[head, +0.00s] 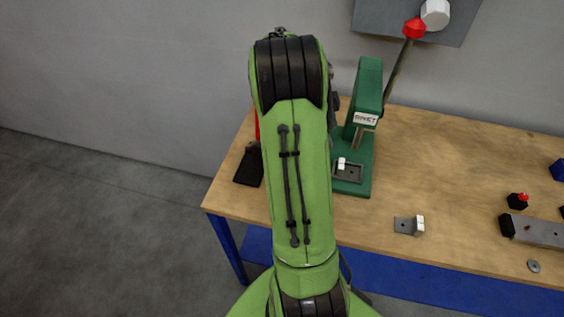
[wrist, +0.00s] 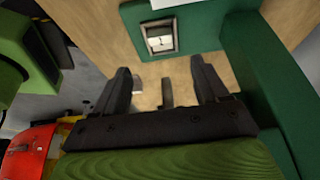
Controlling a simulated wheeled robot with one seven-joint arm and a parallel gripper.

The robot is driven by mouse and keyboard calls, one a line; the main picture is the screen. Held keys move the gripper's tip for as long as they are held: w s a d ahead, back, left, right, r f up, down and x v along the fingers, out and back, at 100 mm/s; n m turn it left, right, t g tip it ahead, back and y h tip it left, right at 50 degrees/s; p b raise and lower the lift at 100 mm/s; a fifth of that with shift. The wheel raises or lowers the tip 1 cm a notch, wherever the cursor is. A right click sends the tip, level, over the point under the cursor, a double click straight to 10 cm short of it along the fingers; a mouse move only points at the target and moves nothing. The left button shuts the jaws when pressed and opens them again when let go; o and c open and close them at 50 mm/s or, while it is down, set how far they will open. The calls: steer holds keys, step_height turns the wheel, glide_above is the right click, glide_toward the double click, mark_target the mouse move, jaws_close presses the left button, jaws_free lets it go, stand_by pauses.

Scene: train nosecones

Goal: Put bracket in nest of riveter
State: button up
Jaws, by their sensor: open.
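A green riveter (head: 369,90) labelled RIVET stands on the table. Its nest (head: 357,178) is a grey-framed recess on the green base, with a small white upright piece at its left; I cannot tell whether that is a bracket. The nest also shows at the top of the wrist view (wrist: 147,40), with something pale inside. A grey bracket (head: 403,225) with a hole and a white upright block lies loose on the table, right of and in front of the riveter. My gripper (wrist: 162,82) is open beside the riveter's base; my arm hides it in the head view.
A black-based red object (head: 249,166) stands left of the riveter, partly behind my arm. At the right are a small black box with a red button (head: 518,201), a grey bar fixture (head: 540,231) and a washer (head: 534,266). The riveter's red-ended lever (head: 414,28) rises at the back.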

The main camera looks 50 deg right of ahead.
steer(key=w+a+r+n+t, duration=0.25)
steer(key=a+r+n, duration=0.25)
steer(key=a+n, duration=0.3)
steer(key=w+a+r+n+t, duration=0.1)
steer(key=a+r+n+t, duration=0.25)
steer(key=a+n, duration=0.5)
steer(key=s+a+n+t+y, duration=0.1)
steer(key=s+a+n, duration=0.3)
steer(key=a+n, duration=0.3)
steer(key=s+a+n+t+y, duration=0.1)
steer(key=s+a+n+t, duration=0.1)
steer(key=s+a+n, duration=0.2)
steer(key=a+n, duration=0.3)
steer(key=a, duration=0.4)
steer(key=shift+r+t, duration=0.25)
steer(key=shift+t, duration=0.05)
steer(key=shift+d, duration=0.1)
